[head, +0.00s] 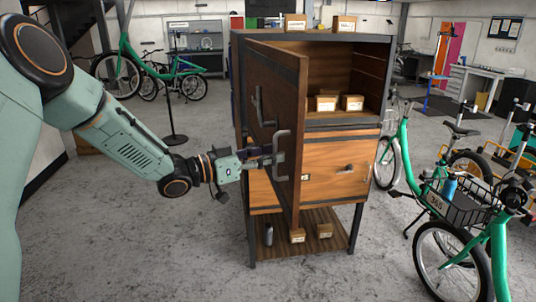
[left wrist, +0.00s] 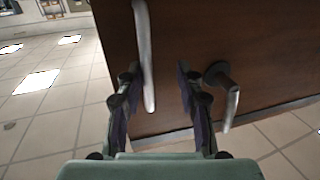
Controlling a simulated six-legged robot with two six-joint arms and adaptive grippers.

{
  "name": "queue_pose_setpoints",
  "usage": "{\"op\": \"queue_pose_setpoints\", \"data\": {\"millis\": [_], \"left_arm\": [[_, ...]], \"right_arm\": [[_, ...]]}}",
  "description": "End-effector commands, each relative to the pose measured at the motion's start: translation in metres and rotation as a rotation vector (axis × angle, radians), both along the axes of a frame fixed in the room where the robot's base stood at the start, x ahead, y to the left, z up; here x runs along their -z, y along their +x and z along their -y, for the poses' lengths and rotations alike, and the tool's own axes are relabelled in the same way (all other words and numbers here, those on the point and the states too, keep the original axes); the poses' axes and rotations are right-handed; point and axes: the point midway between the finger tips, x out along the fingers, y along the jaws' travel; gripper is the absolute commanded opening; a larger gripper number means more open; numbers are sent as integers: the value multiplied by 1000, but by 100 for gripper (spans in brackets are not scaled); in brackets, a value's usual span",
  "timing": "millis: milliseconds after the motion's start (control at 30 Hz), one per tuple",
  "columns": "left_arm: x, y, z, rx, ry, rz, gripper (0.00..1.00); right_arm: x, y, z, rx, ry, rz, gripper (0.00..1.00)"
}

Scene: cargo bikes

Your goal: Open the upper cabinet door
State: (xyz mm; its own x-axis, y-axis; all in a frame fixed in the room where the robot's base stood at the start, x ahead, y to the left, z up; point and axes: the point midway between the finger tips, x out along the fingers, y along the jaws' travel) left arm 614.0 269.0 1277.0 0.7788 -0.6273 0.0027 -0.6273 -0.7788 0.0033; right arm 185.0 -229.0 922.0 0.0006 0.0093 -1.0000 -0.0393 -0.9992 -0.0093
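The upper cabinet door (head: 275,120) is dark wood and stands wide open, swung out toward me from the cabinet (head: 370,135). A metal bar handle (head: 281,155) and a lever handle (head: 257,107) are on its face. My left gripper (head: 266,159) is at the bar handle. In the left wrist view, my left gripper (left wrist: 158,95) has its fingers apart. The bar handle (left wrist: 145,55) passes between them, closer to the left finger; firm contact is not clear. The lever handle (left wrist: 225,92) is outside the right finger. My right gripper is not in view.
Small boxes (head: 352,102) sit inside the open upper compartment. A lower wooden front (head: 335,170) with a knob is below it. Green bikes (head: 405,160) stand close on the right. The floor (head: 150,235) in front and left is clear.

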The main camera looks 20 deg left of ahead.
Motion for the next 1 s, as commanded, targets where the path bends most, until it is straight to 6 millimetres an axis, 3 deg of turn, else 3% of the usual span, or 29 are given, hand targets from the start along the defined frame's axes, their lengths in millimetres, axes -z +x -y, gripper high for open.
{"op": "queue_pose_setpoints", "data": {"millis": [767, 1000], "left_arm": [[2, -1, 1, 3, 2, -4, 34], [1, -15, -11, 0, -2, -3, 34]], "right_arm": [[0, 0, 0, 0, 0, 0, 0], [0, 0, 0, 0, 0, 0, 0]]}}
